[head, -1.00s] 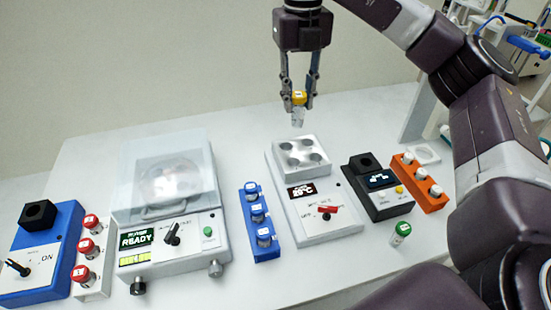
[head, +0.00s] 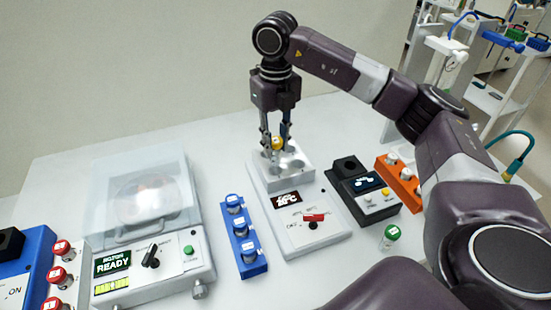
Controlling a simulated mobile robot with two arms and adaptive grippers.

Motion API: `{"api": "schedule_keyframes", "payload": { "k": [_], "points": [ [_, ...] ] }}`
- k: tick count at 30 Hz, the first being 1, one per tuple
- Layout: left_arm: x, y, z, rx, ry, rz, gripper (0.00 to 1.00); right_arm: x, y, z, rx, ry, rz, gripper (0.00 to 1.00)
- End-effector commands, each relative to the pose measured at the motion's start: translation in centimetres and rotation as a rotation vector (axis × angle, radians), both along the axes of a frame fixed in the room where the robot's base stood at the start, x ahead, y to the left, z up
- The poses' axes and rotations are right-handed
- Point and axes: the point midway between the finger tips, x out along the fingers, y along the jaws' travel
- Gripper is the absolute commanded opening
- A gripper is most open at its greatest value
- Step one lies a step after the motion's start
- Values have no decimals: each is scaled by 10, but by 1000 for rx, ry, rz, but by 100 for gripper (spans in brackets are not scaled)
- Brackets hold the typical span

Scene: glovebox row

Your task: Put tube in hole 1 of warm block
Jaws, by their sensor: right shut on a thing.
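My right gripper (head: 276,140) points down over the warm block (head: 298,183). It is shut on a tube with a yellow cap (head: 277,144). The tube's lower part is at the holes in the block's raised top, toward the back left; I cannot tell how deep it sits or which numbered hole it is at. The warm block is white, with a dark temperature display (head: 286,199) and a red switch (head: 314,217) on its sloping front. My left gripper is not in view.
To the right are a black device (head: 366,190), an orange rack (head: 401,183) and a loose green-capped tube (head: 391,233). The table behind the centrifuge is clear.

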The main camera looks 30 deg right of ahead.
Motion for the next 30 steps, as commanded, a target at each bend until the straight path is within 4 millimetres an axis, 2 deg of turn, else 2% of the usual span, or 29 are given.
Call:
{"api": "schedule_keyframes", "payload": {
  "k": [15,27,28,30],
  "points": [
    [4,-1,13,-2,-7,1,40,0,0,-58,0,0,-1,4],
    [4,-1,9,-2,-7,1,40,0,0,-64,1,-1,-1,4],
    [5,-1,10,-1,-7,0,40,0,0,-63,1,-1,-1,26],
    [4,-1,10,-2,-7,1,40,0,0,-62,1,-1,-1,34]
  ]
}}
